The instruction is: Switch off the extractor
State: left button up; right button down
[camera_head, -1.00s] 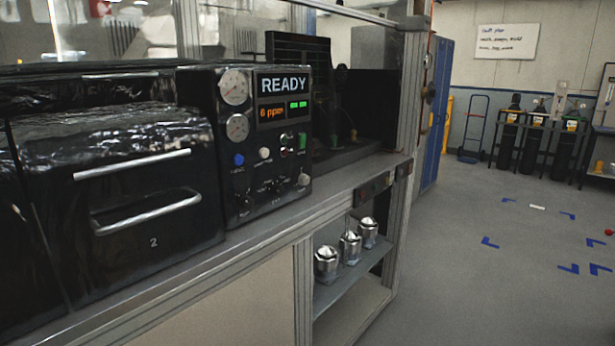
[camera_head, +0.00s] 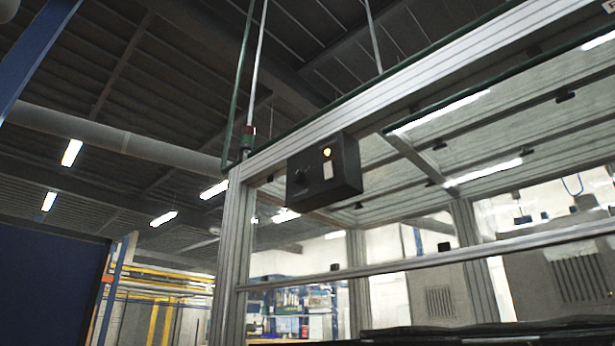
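A black control box (camera_head: 324,171) hangs high on the aluminium frame, below its top beam and near the corner post. Its front carries a dark round knob (camera_head: 299,177), a lit amber lamp (camera_head: 327,152) and a small white label or switch plate (camera_head: 328,170). I cannot read any marking on it, so I cannot tell if it belongs to the extractor. Neither of my grippers shows in the view.
The aluminium corner post (camera_head: 235,255) and top beam (camera_head: 400,85) bound an enclosure with clear panels. A horizontal rail (camera_head: 430,257) crosses below the box. A blue panel (camera_head: 50,285) stands at left. The space before the box looks clear.

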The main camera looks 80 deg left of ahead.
aim_at(328, 167)
jog(key=u, duration=1.7)
jog(key=k+l+u, duration=0.15)
jog(key=u, duration=0.2)
jog(key=k+l+u, duration=0.2)
jog(key=u, duration=0.15)
jog(key=k+l+u, duration=0.3)
jog(key=i+j+u, duration=0.15)
jog(key=i+j, duration=1.15)
